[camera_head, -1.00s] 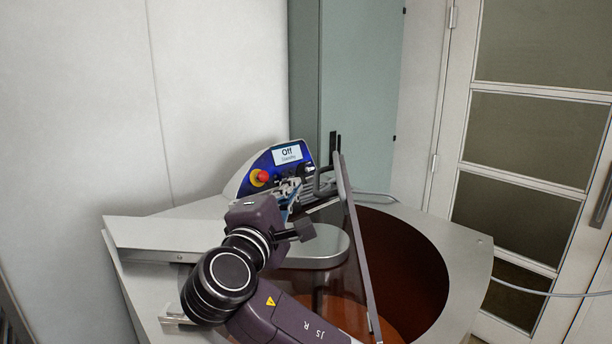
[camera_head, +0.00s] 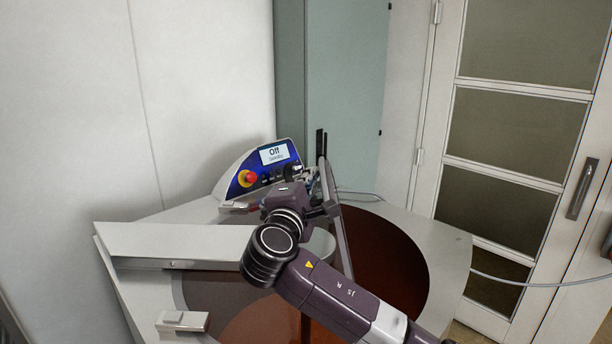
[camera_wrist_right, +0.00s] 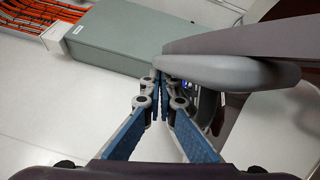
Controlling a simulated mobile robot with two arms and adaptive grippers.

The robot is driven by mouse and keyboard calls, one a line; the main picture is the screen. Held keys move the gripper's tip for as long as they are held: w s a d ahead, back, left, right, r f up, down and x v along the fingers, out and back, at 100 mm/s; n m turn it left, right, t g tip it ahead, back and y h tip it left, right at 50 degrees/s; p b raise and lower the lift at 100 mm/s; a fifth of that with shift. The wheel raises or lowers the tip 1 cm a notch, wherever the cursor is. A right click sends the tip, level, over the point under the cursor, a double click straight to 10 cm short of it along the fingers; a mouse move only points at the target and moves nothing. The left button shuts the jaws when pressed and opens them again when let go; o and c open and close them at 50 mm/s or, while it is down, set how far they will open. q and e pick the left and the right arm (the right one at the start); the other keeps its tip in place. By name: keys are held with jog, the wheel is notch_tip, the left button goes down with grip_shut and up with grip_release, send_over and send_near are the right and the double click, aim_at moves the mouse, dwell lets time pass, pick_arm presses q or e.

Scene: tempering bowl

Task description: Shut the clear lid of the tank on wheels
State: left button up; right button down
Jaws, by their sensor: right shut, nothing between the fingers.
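The tank (camera_head: 447,262) is a pale metal body with a round opening holding dark brown contents. Its clear lid (camera_head: 341,235) stands raised and steeply tilted, seen nearly edge-on as a thin frame across the opening. My right gripper (camera_head: 318,188) is at the lid's upper end, close to the control panel. In the right wrist view its blue-padded fingers (camera_wrist_right: 167,84) are shut and empty, close to a rounded grey bar (camera_wrist_right: 225,72). Whether they touch it I cannot tell. My left gripper is out of view.
A blue control panel (camera_head: 246,183) with a red button and a screen reading "Off" stands at the tank's back. A flat metal cover (camera_head: 180,243) lies at left. A green-grey cabinet (camera_head: 345,90) stands behind, a glazed door (camera_head: 510,130) at right. A cable runs behind the tank.

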jog(key=d+f+m+g+y, duration=0.15)
jog(key=d+m, duration=0.85)
jog(key=d, duration=1.1)
jog(key=d+f+m, duration=0.2)
jog(key=d+f, duration=0.1)
jog(key=f, duration=0.2)
jog(key=d+f+m+g+y+b, duration=0.1)
jog(key=d+f, duration=0.2)
jog(key=f, duration=0.2)
jog(key=d+f+m+y+b, duration=0.1)
jog(key=d+f+m, duration=0.1)
jog(key=d+f, duration=0.2)
jog(key=shift+s+d+f+m, duration=0.1)
jog(key=shift+f+m, duration=0.2)
jog(key=shift+f, duration=0.25)
jog(key=shift+d+f, duration=0.15)
jog(key=shift+f, duration=0.65)
jog(key=shift+r, duration=0.1)
